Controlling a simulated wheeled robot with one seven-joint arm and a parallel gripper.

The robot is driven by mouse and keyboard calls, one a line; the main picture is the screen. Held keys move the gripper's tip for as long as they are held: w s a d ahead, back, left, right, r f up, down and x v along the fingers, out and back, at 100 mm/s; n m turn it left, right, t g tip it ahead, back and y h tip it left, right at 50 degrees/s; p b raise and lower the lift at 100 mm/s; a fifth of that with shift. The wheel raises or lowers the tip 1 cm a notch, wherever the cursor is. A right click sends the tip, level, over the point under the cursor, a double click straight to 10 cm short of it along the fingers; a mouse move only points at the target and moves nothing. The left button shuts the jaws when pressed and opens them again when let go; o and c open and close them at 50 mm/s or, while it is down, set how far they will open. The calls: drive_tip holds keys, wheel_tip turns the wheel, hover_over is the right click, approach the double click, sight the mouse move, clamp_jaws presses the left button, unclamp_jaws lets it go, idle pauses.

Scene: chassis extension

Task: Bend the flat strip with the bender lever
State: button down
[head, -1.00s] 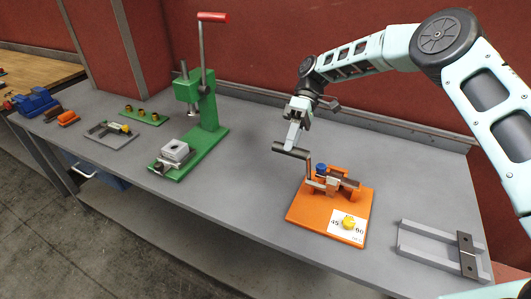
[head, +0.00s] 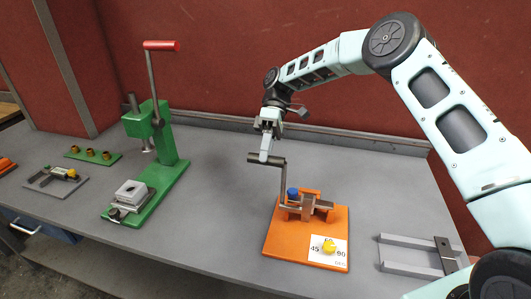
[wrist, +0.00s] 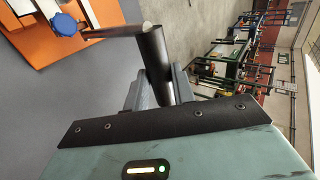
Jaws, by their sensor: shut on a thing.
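My gripper (head: 265,156) is shut on that handle from above. In the wrist view the dark handle (wrist: 151,52) stands between the two fingers (wrist: 160,88), and the blue knob (wrist: 64,24) shows beyond. I cannot make out the flat strip clearly in the block.
A green arbor press (head: 165,178) with a red-tipped lever stands to the left. A small green tray (head: 92,156) and a grey plate (head: 57,180) lie farther left. A grey rail fixture (head: 410,257) lies right of the bender. The red wall is behind.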

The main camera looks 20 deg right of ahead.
drive_tip(key=shift+d+f, duration=0.3)
drive_tip(key=shift+f, duration=0.45)
drive_tip(key=c, duration=1.2)
unclamp_jaws()
drive_tip(key=shift+w, duration=0.1)
drive_tip(key=shift+o, duration=0.2)
drive_tip(key=shift+w, duration=0.1)
drive_tip(key=shift+r, duration=0.15)
drive_tip(key=shift+a+r, duration=0.1)
drive_tip(key=shift+w+r, duration=0.1)
